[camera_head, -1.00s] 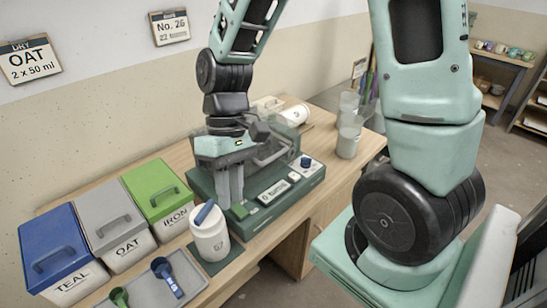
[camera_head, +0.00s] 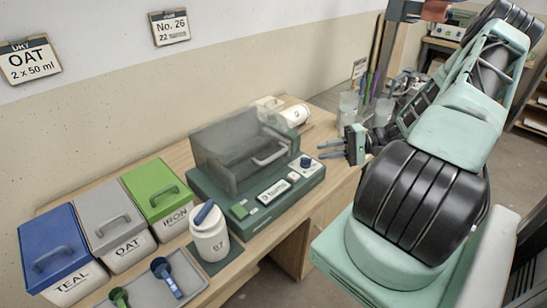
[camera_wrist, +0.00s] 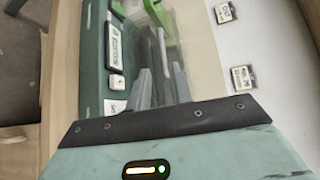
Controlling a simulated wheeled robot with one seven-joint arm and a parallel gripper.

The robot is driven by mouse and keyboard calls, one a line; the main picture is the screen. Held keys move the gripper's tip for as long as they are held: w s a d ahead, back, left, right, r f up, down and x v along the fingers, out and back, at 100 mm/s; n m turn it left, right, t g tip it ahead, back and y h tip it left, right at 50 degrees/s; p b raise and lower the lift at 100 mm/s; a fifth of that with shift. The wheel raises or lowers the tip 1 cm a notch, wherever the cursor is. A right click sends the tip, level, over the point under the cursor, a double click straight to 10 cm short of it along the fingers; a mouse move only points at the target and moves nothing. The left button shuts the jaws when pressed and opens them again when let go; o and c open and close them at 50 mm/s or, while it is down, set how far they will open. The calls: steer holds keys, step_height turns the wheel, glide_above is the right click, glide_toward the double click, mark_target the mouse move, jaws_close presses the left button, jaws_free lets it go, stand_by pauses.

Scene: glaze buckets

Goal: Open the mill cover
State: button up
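The mill (camera_head: 218,187) is a dark green unit on the wooden table, with a display and a knob along its front. Its cover (camera_head: 225,140) is a smoky, see-through box sitting down over the mill's top. A light bar handle (camera_head: 270,155) shows on the cover. My gripper (camera_head: 322,150) is to the right of the mill, fingers pointing left toward the cover, apart from it and empty. In the wrist view my gripper's two fingers (camera_wrist: 160,88) are spread, with the cover (camera_wrist: 180,45) ahead of them.
Blue (camera_head: 55,235), grey (camera_head: 110,210) and green (camera_head: 155,185) lidded bins stand left of the mill. A white jar (camera_head: 210,242) stands in front on a green mat. A scoop tray (camera_head: 195,285) is at front left. Clear jars (camera_head: 347,108) stand behind my gripper.

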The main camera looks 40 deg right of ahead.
mark_target(273, 157)
steer(key=shift+m+t, duration=0.3)
steer(key=shift+t, duration=0.3)
steer(key=p+x, duration=0.1)
steer(key=x, duration=0.3)
steer(key=p+x, duration=0.2)
steer(key=x, duration=0.3)
steer(key=f+p+x, duration=0.1)
steer(key=p+x, duration=0.1)
steer(key=x, duration=0.3)
steer(key=shift+w+d, duration=0.15)
steer(key=shift+w, duration=0.2)
steer(key=shift+w+a+f+h+p, duration=0.15)
steer(key=shift+w+a+h+p, duration=0.15)
steer(key=shift+w+a+p, duration=0.15)
jaws_close()
